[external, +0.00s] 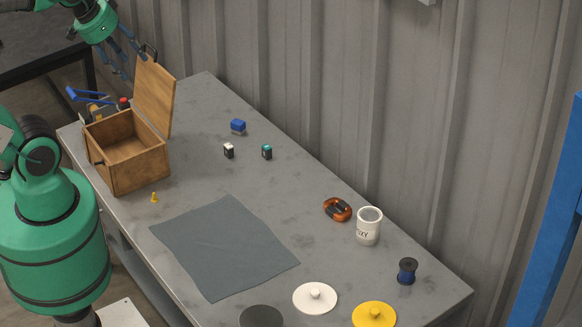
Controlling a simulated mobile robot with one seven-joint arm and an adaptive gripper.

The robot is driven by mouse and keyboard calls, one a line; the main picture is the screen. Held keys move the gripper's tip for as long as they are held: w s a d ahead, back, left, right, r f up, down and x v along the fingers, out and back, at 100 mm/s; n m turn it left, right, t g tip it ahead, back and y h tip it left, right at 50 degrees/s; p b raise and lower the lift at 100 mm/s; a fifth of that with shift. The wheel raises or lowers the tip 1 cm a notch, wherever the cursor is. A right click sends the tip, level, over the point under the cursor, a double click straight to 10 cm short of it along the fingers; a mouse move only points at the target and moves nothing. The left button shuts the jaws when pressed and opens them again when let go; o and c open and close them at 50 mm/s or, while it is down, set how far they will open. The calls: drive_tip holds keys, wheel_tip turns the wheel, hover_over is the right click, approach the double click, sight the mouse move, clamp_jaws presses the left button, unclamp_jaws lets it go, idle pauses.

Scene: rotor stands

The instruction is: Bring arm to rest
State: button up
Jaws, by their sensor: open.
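My gripper (132,62) is at the top left of the external view, raised above the far left end of the table. Its dark, thin fingers are apart, and nothing shows between them. They are near the upright lid of a wooden box (140,178), behind and above the box in the picture. Whether the fingers touch the lid I cannot tell. My green arm shows at the left edge and top left; the part between is out of frame.
The grey table (290,180) holds a cloth (225,247), blue block (238,127), orange ring (338,209), white canister (368,228), blue spool (407,271), and white (310,303) and yellow (368,318) knobbed discs. A blue-handled tool (92,97) lies behind the box. A corrugated wall (330,80) borders the table.

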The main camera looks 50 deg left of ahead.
wheel_tip(320, 180, down, 8)
drive_tip(key=b, duration=0.7)
drive_tip(key=shift+b, duration=0.3)
